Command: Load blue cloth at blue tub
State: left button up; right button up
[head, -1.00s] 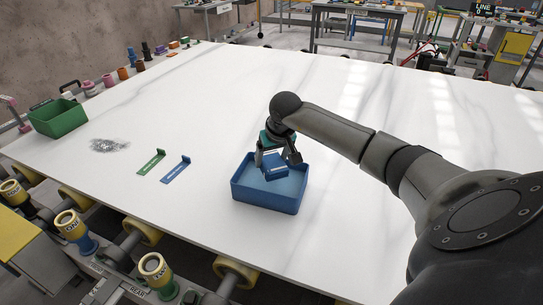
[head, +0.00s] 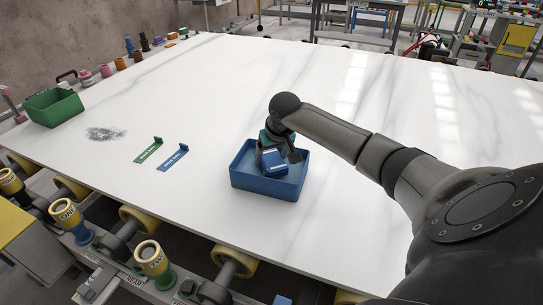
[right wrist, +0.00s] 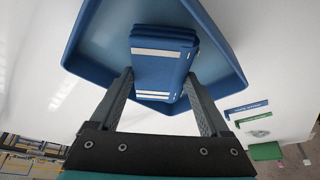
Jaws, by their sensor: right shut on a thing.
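The blue tub (head: 262,185) stands on the white stone slab, near its front edge. My right gripper (head: 276,158) reaches down into the tub's opening, shut on the folded blue cloth (head: 274,165). In the right wrist view the cloth (right wrist: 160,68) sits between the two fingers and shows pale stripes. The tub's inner floor and wall (right wrist: 100,30) lie behind it. I cannot tell whether the cloth touches the tub floor. My left gripper is not in view.
A blue label bracket (head: 173,158) and a green one (head: 150,149) lie left of the tub. A green bin (head: 53,108) and a grey speckled patch (head: 104,134) are farther left. Rollers and coloured posts line the front edge. The slab behind the tub is clear.

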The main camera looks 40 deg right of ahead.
aim_at(271, 159)
jog(key=shift+f+b, duration=0.6)
jog(key=shift+b, duration=0.05)
dwell(1.8)
jog(key=shift+r, duration=0.15)
jog(key=shift+r+p, duration=2.4)
jog(key=shift+r, duration=1.05)
